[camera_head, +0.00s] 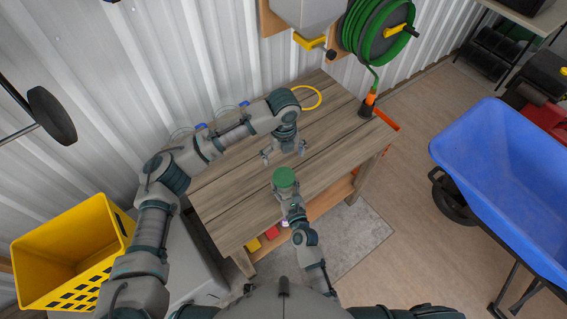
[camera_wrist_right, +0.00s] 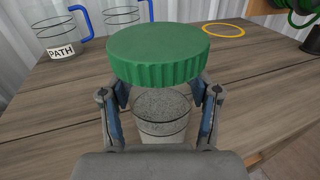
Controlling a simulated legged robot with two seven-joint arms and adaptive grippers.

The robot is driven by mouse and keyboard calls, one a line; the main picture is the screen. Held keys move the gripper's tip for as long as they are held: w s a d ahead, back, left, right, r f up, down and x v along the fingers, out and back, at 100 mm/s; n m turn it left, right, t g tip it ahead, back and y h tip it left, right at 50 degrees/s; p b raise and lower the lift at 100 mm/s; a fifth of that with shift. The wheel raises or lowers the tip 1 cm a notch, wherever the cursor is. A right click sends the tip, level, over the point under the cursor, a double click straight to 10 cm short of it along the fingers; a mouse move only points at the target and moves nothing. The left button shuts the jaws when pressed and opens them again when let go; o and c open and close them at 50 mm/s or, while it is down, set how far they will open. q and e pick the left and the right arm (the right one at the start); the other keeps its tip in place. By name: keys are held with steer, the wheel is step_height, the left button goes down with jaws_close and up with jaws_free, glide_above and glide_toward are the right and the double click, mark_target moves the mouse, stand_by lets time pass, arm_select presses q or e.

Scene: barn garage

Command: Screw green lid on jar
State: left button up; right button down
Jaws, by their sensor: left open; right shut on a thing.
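The green lid (camera_head: 285,177) is a ribbed disc near the table's front edge. In the right wrist view the lid (camera_wrist_right: 158,53) sits at the top of a clear jar (camera_wrist_right: 160,118) with grey, grainy content. I cannot tell how tightly it is seated. My right gripper (camera_head: 286,192) has its fingers on both sides of the jar, just under the lid, and is shut on it. The jar looks upright. My left gripper (camera_head: 285,152) is open and empty, pointing down over the table behind the lid, apart from it.
The wooden table (camera_head: 235,190) has bare planks around the jar. At the back stand glass containers with blue handles, one labelled PATH (camera_wrist_right: 62,40). A yellow ring (camera_head: 307,97) lies at the back. A yellow crate (camera_head: 70,250) is left, a blue wheelbarrow (camera_head: 500,170) right.

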arm_select(q)
steer(key=shift+r, duration=0.5)
arm_select(e)
steer(key=shift+c, duration=0.9)
jaws_free()
steer(key=v, duration=1.2)
arm_select(q)
steer(key=shift+s+f, duration=0.1)
